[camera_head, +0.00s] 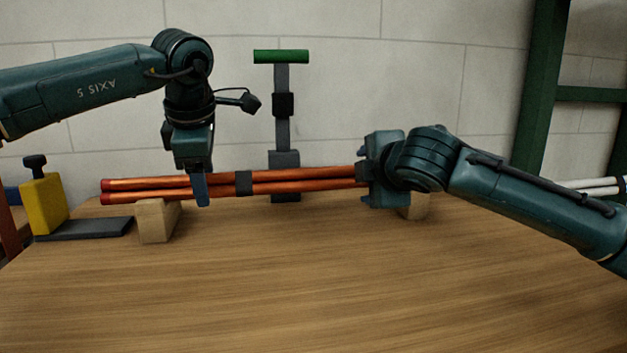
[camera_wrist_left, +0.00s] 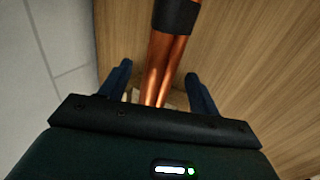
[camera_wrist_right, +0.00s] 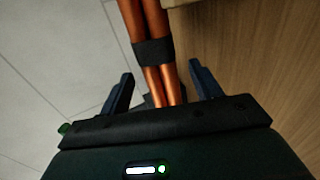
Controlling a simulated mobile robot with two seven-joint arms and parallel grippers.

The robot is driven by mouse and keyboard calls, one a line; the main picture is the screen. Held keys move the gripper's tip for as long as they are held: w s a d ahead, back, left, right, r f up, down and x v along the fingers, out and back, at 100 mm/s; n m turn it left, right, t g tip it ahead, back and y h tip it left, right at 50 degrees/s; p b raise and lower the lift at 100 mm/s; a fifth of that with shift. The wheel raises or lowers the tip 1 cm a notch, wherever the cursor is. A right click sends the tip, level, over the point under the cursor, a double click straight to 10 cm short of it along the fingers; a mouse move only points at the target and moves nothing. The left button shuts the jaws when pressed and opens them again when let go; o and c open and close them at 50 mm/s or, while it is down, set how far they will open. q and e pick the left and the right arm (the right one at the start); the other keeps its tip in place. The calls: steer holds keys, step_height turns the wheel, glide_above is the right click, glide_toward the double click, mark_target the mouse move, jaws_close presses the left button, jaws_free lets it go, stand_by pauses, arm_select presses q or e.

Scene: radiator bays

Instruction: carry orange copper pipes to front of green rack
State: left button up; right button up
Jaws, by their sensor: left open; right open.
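Two orange copper pipes (camera_head: 300,182) lie side by side, bound with dark bands, across wooden blocks on the table. Their left ends have red caps. My left gripper (camera_head: 202,192) is open at the pipes, right of the left block; in the left wrist view the pipes (camera_wrist_left: 165,65) run between its fingers. My right gripper (camera_head: 366,186) is open around the right part of the pipes and hides their right end in the head view. In the right wrist view the pipes (camera_wrist_right: 148,25) pass between its fingers near a dark band. A green rack (camera_head: 541,90) stands at the right.
A wooden block (camera_head: 157,222) supports the pipes at left; another (camera_head: 413,207) is partly hidden behind my right gripper. A yellow-and-black device (camera_head: 44,205) stands at the table's left. A grey post with green crossbar (camera_head: 281,110) rises behind the pipes. The table's front (camera_head: 290,290) is clear.

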arm_select(q)
steer(key=shift+w+f, duration=0.2)
steer(key=shift+f, duration=0.25)
arm_select(e)
steer(key=shift+w+a+f, duration=0.1)
steer(key=shift+w+f, duration=0.05)
steer(key=shift+w, duration=0.25)
arm_select(q)
jaws_close()
arm_select(e)
jaws_close()
